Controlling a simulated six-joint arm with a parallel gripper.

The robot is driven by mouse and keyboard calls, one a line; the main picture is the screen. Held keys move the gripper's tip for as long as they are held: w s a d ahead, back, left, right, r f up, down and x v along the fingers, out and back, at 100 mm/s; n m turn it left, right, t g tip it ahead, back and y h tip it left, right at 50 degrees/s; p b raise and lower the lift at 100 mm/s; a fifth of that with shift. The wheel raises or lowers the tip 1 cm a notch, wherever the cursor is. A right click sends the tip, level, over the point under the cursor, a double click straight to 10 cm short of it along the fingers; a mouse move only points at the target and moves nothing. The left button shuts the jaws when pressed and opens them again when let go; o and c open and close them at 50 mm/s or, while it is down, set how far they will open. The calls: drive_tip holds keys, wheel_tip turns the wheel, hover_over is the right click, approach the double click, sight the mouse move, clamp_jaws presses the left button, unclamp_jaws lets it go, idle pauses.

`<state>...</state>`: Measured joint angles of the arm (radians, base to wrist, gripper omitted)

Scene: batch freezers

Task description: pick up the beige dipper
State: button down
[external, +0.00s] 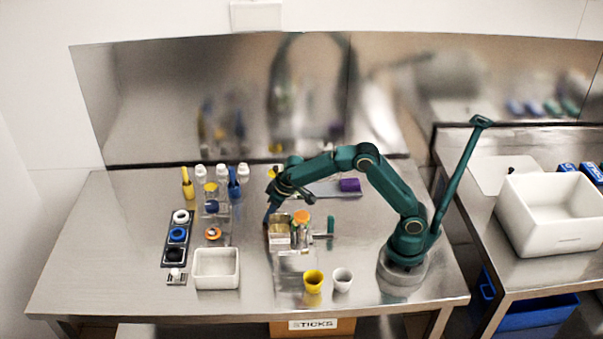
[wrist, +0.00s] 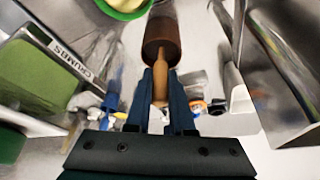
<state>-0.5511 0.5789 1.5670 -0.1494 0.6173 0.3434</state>
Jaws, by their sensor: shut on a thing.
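The beige dipper (wrist: 160,86) shows in the wrist view as a tan, tapering handle between my two dark blue fingers. My gripper (wrist: 162,90) is shut on this handle. The handle's far end meets a brown cylinder (wrist: 162,36); I cannot tell whether that is part of the dipper or a separate vessel. In the external view my gripper (external: 268,215) points down at the left of my arm, beside a small gold-coloured box (external: 280,229). The dipper cannot be made out there.
In the external view, a yellow cup (external: 313,279) and white cup (external: 342,278) stand in front. A white tub (external: 216,283) is left.

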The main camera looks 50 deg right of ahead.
drive_tip(key=shift+r, duration=0.1)
wheel_tip(320, 180, up, 10)
drive_tip(key=shift+f, duration=0.1)
idle(0.5)
drive_tip(key=shift+s, duration=0.1)
idle(0.4)
drive_tip(key=s+d+r+g+h, duration=0.1)
drive_tip(key=s+d+r, duration=0.4)
wheel_tip(320, 180, down, 7)
drive_tip(key=shift+r+g+h, duration=0.2)
drive_tip(key=shift+g+h, duration=0.1)
idle(0.6)
drive_tip(key=shift+w+a, duration=0.1)
drive_tip(key=shift+w, duration=0.4)
drive_tip(key=shift+s+d, duration=0.25)
drive_tip(key=shift+s, duration=0.5)
drive_tip(key=shift+r, duration=0.1)
idle(0.4)
